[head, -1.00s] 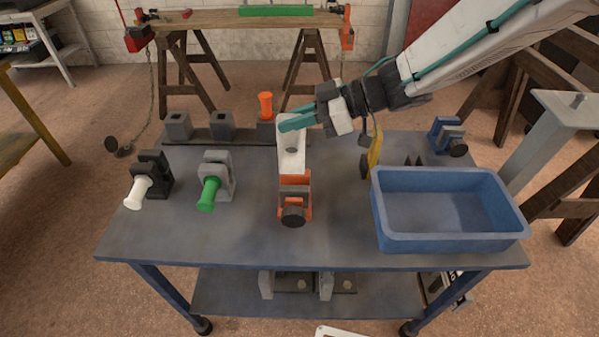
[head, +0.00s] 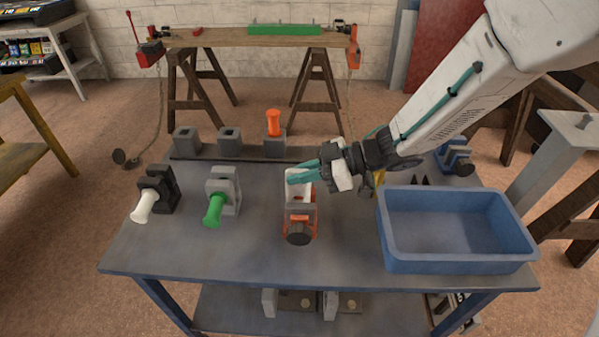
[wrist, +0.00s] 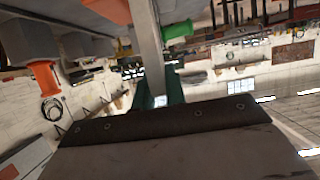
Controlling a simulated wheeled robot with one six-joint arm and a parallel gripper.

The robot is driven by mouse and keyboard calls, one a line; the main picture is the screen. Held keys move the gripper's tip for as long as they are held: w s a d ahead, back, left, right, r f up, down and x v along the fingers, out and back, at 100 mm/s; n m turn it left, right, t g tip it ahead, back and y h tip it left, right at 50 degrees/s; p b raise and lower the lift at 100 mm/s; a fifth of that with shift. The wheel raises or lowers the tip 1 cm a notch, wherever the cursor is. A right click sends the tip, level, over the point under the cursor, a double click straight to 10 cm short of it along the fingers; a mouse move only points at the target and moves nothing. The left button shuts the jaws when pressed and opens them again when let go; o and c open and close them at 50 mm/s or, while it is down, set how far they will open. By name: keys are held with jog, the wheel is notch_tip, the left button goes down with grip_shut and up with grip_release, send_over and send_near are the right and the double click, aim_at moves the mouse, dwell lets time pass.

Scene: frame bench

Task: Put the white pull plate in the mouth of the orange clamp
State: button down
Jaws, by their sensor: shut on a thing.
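My gripper (head: 297,176) is shut on the white pull plate (head: 298,190), with its teal fingers near the plate's upper end. The plate hangs upright just over the orange clamp (head: 312,222), and its lower part runs down into or just behind the clamp's top. I cannot tell how deep it sits in the mouth. In the wrist view the plate (wrist: 148,45) is a pale strip running up from the teal fingers (wrist: 158,94).
A black clamp with a white handle (head: 145,206) and a grey clamp with a green handle (head: 214,209) stand left. Grey blocks (head: 230,142) line the back, one holding an orange handle (head: 273,122). A blue bin (head: 455,266) fills the right; a blue clamp (head: 455,158) stands behind it.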

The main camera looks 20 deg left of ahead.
jog(key=c, duration=1.5)
grip_release()
jog(key=shift+f, duration=0.1)
jog(key=shift+o, duration=0.2)
jog(key=shift+r, duration=0.25)
jog(key=v, duration=1.2)
jog(key=shift+f, duration=0.1)
